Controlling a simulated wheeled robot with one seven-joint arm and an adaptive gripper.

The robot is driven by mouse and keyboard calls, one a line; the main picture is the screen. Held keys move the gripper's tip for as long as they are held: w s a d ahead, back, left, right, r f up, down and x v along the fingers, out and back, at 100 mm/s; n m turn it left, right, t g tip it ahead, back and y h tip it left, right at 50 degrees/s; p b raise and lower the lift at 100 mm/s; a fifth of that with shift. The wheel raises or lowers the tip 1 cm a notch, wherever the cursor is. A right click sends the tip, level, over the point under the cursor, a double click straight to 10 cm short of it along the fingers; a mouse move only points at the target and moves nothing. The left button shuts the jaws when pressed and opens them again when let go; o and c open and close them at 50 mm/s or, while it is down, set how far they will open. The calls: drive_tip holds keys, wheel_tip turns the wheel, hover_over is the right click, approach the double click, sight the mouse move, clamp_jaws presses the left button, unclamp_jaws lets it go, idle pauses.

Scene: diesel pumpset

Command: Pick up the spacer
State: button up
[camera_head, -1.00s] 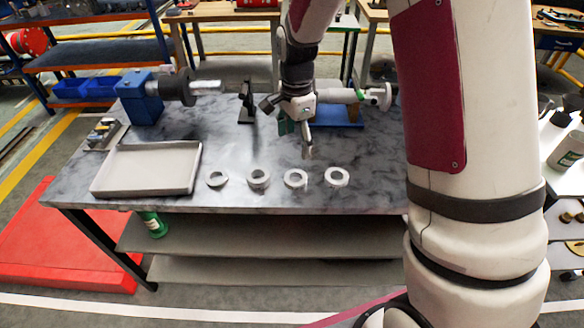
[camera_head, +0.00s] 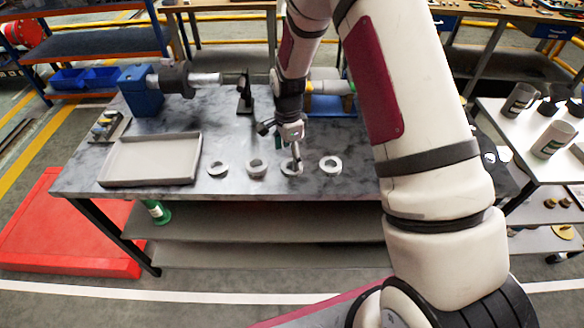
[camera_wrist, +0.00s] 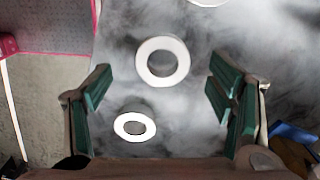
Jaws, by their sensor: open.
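Several pale ring-shaped parts lie flat in a row near the front of the grey marbled table. From left to right in the head view they are the first ring (camera_head: 218,169), second ring (camera_head: 256,173), third ring (camera_head: 287,170) and fourth ring (camera_head: 330,165). I cannot tell which is the spacer. My gripper (camera_head: 296,161) points down at the third ring, partly covering it. In the wrist view my gripper (camera_wrist: 160,78) is open, with green-padded fingers spread and nothing held. One ring (camera_wrist: 181,62) lies between and beyond the fingertips. A smaller-looking ring (camera_wrist: 135,136) lies nearer, toward the left finger.
A shallow grey tray (camera_head: 150,180) sits left of the rings. A blue vise-like fixture (camera_head: 140,95) and a small black stand (camera_head: 245,95) are behind. A side table (camera_head: 545,165) with cups stands at right.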

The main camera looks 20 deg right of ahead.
sight(289, 164)
drive_tip(key=shift+w+d+f+p, duration=0.15)
drive_tip(key=shift+f+p, duration=0.4)
drive_tip(key=shift+f, duration=1.95)
drive_tip(key=c, duration=1.3)
